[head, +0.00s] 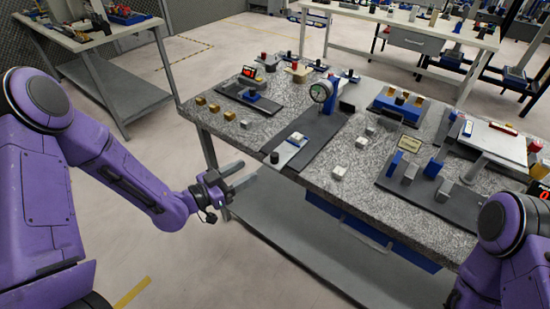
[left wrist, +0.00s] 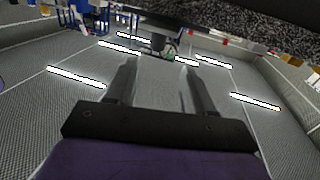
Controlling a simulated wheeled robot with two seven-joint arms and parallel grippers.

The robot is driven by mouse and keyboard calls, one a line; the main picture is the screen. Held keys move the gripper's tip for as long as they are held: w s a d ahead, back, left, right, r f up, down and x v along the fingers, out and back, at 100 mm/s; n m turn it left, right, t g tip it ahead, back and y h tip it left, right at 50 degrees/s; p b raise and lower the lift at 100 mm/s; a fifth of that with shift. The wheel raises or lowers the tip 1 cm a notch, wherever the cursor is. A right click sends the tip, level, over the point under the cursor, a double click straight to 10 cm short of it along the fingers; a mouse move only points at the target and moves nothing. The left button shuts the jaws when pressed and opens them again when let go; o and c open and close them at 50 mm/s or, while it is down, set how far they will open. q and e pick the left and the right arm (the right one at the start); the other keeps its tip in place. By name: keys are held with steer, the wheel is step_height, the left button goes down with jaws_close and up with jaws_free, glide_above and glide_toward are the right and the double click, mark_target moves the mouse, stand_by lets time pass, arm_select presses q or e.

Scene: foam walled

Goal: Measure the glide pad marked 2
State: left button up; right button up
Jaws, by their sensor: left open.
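My left gripper (head: 238,178) is open and empty, held off the front left edge of the granite table (head: 225,135). Its two spread fingers also show in the left wrist view (left wrist: 160,88), with nothing between them. A dial gauge (head: 320,92) stands on a dark plate in the middle of the table. Small pale blocks stand to the right, one nearer the front (head: 339,172) and one farther back (head: 361,142). I cannot read a 2 on any piece. My right gripper is out of view.
Several gold blocks (head: 214,108) stand at the left of the table. A black knob (head: 275,157) is at the plate's front end. A dark fixture with blue posts (head: 433,168) and a raised pale plate (head: 493,142) fill the right. Other benches stand behind.

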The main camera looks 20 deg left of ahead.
mark_target(274, 155)
arm_select(q)
steer(key=x, duration=0.3)
steer(key=p+x, duration=0.1)
steer(key=x, duration=0.2)
steer(key=p+x, duration=0.1)
steer(key=x, duration=0.3)
steer(key=shift+d+r, duration=0.2)
steer(key=shift+r, duration=0.15)
steer(key=shift+w+d, duration=0.1)
steer(key=shift+w, duration=0.15)
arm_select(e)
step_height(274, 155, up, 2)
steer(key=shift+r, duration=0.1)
arm_select(q)
steer(key=shift+c, duration=0.3)
